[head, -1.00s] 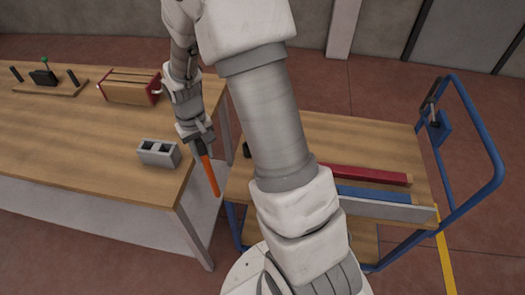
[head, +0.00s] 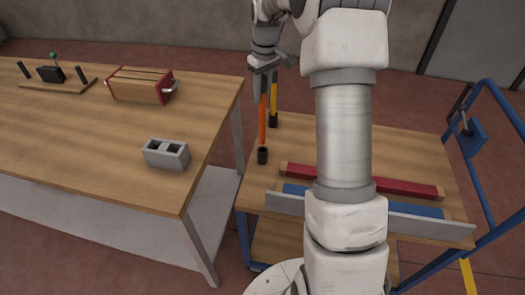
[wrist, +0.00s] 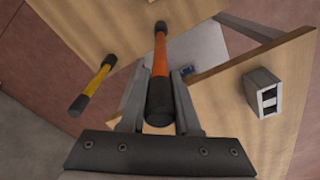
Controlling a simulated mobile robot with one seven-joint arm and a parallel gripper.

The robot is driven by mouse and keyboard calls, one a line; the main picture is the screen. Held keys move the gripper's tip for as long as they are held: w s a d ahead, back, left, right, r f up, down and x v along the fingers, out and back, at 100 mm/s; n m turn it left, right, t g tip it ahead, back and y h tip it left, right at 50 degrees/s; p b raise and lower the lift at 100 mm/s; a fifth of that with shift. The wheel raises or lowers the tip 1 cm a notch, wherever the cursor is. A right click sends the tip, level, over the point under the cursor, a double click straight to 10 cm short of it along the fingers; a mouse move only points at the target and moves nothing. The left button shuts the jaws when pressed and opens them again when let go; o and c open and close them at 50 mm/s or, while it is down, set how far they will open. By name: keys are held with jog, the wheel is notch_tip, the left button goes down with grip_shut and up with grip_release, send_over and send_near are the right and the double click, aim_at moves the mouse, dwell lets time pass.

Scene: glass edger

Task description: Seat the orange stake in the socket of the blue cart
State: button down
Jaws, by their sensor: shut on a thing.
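The orange stake (head: 262,122) hangs upright from my gripper (head: 267,68), which is shut on its upper part.
A red bar (head: 360,181), a blue bar (head: 295,190) and a grey rail (head: 420,225) lie along the cart's near side. The workbench (head: 90,130) at left holds a grey block (head: 166,154), a red-ended wooden box (head: 140,87) and a fixture (head: 52,74).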

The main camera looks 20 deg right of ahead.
aim_at(262, 116)
notch_tip(262, 116, down, 9)
jog(key=shift+b, duration=0.3)
jog(key=shift+f, duration=0.15)
jog(key=c, duration=0.6)
grip_release()
